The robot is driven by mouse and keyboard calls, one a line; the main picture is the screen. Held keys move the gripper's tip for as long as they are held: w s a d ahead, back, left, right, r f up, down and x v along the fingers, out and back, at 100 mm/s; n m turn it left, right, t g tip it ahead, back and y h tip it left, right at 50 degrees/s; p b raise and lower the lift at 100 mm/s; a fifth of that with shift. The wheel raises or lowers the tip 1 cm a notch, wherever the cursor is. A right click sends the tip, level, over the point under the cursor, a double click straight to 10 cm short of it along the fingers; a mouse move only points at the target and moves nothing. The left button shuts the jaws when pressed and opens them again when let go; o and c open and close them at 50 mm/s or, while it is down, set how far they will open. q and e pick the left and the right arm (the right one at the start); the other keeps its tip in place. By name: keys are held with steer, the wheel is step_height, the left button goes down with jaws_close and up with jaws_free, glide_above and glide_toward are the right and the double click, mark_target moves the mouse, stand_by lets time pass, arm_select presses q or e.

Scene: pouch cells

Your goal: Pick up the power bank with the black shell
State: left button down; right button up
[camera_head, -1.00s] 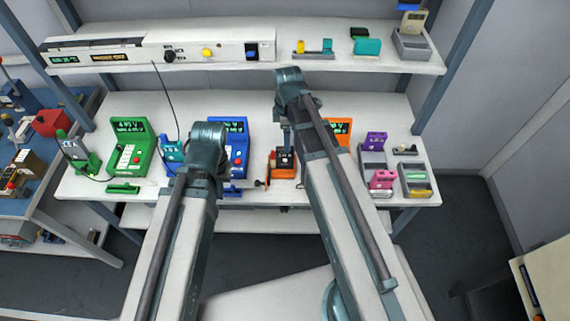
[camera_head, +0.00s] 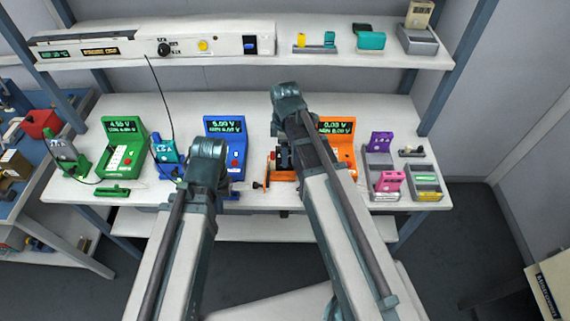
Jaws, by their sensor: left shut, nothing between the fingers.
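I cannot clearly make out a power bank with a black shell. A dark block (camera_head: 283,157) stands at the orange holder at the bench middle, partly behind my right arm; whether it is a power bank or my right gripper is unclear. A small black item (camera_head: 362,28) lies on the upper shelf by a teal box. My left gripper (camera_head: 196,178) is shut and empty, mostly hidden behind its own arm, in front of the blue meter (camera_head: 227,140). My right arm bends down over the bench middle, and its fingertips are not clear.
A green meter (camera_head: 124,148) stands at the left and an orange meter (camera_head: 340,140) right of centre. Purple (camera_head: 381,142) and pink (camera_head: 389,182) blocks sit in grey holders at the right. The upper shelf (camera_head: 385,58) overhangs the bench back. Some bench front is clear.

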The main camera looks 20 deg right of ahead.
jaws_close()
stand_by(0.3)
steer(key=shift+w+r, duration=0.1)
steer(key=shift+r, duration=0.1)
steer(key=shift+r+p, duration=0.6)
steer(key=shift+p, duration=0.25)
step_height(320, 180, up, 9)
steer(key=p, duration=0.8)
steer(key=shift+f+p, duration=0.2)
steer(key=shift+p, duration=0.1)
steer(key=shift+f+b, duration=0.55)
steer(key=shift+r, duration=0.1)
steer(key=shift+d, duration=0.1)
